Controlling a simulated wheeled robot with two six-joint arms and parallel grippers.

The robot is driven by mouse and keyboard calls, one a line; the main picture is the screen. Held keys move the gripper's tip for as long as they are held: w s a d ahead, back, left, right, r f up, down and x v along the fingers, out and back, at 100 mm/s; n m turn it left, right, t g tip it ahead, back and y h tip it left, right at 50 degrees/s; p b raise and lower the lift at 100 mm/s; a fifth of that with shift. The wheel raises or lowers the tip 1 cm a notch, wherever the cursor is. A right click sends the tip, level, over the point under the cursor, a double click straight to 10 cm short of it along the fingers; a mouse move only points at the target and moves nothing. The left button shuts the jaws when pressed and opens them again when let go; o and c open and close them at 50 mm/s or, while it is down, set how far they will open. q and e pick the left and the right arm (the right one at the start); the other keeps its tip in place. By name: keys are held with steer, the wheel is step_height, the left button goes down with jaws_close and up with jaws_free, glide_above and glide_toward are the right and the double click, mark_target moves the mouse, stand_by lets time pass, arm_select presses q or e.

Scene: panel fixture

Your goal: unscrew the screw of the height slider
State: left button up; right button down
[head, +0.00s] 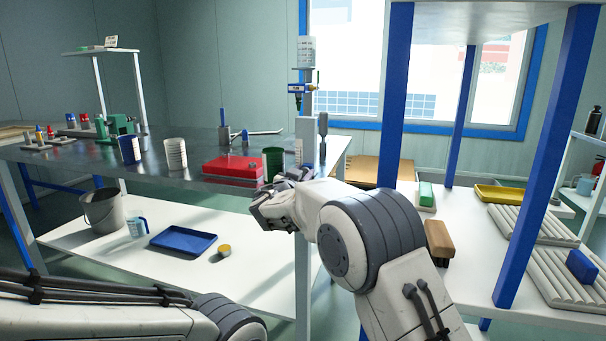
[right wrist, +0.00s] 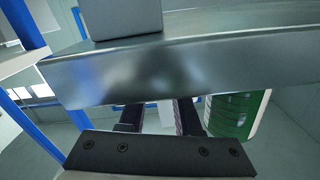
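An upright post (head: 306,140) stands at the right front corner of the metal table. It carries a blue-and-white block (head: 301,88) with small fittings and a pale label plate (head: 306,52) above it. This looks like the height slider, but I cannot make out its screw. My right gripper (head: 283,187) is at the table's front edge, low and left of the post. In the right wrist view its two dark fingers (right wrist: 158,117) stand apart with nothing visible between them. My left gripper is out of view.
A green cup (head: 273,163) and a red case (head: 233,167) are close beside my right gripper; the cup also shows in the wrist view (right wrist: 236,115). A blue tray (head: 183,240) lies on the lower shelf. A blue-posted shelf (head: 389,95) stands at right.

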steer(key=shift+f+b, duration=0.15)
steer(key=shift+b, duration=0.35)
steer(key=n+b, duration=0.4)
steer(key=b, duration=0.1)
steer(key=shift+f+b, duration=0.1)
steer(key=shift+b, duration=0.3)
steer(key=shift+a+n+b, duration=0.1)
steer(key=shift+n+b, duration=1)
steer(key=shift+n, duration=0.3)
steer(key=shift+r, duration=0.2)
steer(key=c, duration=0.6)
jaws_free()
steer(key=v, duration=1)
steer(key=shift+s, duration=0.25)
